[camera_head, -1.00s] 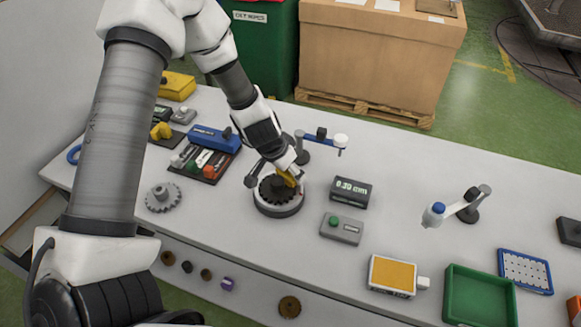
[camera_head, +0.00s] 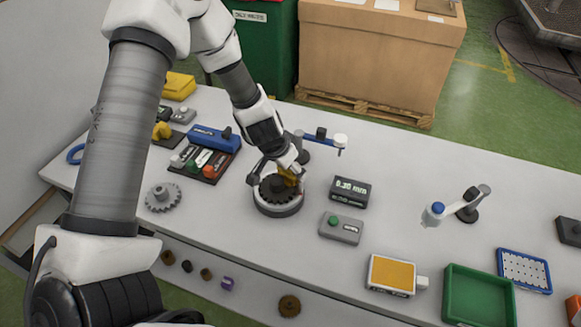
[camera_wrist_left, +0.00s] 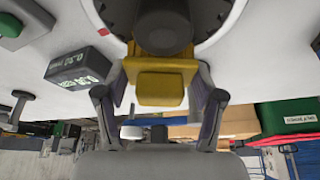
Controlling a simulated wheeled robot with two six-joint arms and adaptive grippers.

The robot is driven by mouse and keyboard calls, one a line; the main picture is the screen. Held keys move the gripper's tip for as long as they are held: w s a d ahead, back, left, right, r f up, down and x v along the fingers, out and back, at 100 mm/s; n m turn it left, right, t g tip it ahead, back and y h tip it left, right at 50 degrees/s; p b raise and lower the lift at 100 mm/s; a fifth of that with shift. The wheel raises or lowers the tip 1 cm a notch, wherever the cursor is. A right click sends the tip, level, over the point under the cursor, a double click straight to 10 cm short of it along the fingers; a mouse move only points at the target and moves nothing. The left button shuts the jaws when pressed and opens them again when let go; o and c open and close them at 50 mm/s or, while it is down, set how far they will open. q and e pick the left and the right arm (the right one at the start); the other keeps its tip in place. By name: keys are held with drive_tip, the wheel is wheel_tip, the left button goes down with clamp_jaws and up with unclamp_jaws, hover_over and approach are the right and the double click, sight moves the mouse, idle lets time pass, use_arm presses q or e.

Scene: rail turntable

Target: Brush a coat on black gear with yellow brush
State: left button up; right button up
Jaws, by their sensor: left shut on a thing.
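The black gear (camera_head: 272,191) lies on a round turntable (camera_head: 277,210) with a pale rim on the white table, left of centre in the head view. My left gripper (camera_head: 287,170) is over the far right part of the gear. It is shut on the yellow brush (camera_wrist_left: 160,88), whose body sits between both fingers in the wrist view (camera_wrist_left: 160,108). The brush is mostly hidden by the gripper in the head view, and I cannot tell whether its bristles touch the gear. My right gripper is in neither view.
A display reading 0.30 mm (camera_head: 350,191) and a grey box with a green button (camera_head: 341,228) stand right of the turntable. A rack of coloured-handled tools (camera_head: 204,163) and a grey gear (camera_head: 163,197) lie left. A blue-armed stand (camera_head: 320,138) rises close behind my gripper.

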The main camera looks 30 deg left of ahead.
use_arm(q)
drive_tip(key=shift+s+a, duration=0.1)
drive_tip(key=shift+s, duration=0.3)
drive_tip(key=shift+w, duration=0.2)
drive_tip(key=shift+w, duration=0.3)
drive_tip(key=shift+s, duration=0.2)
drive_tip(key=shift+s+p, duration=0.3)
drive_tip(key=shift+p, duration=0.05)
drive_tip(key=shift+w, duration=0.1)
drive_tip(key=shift+w, duration=0.35)
idle(0.4)
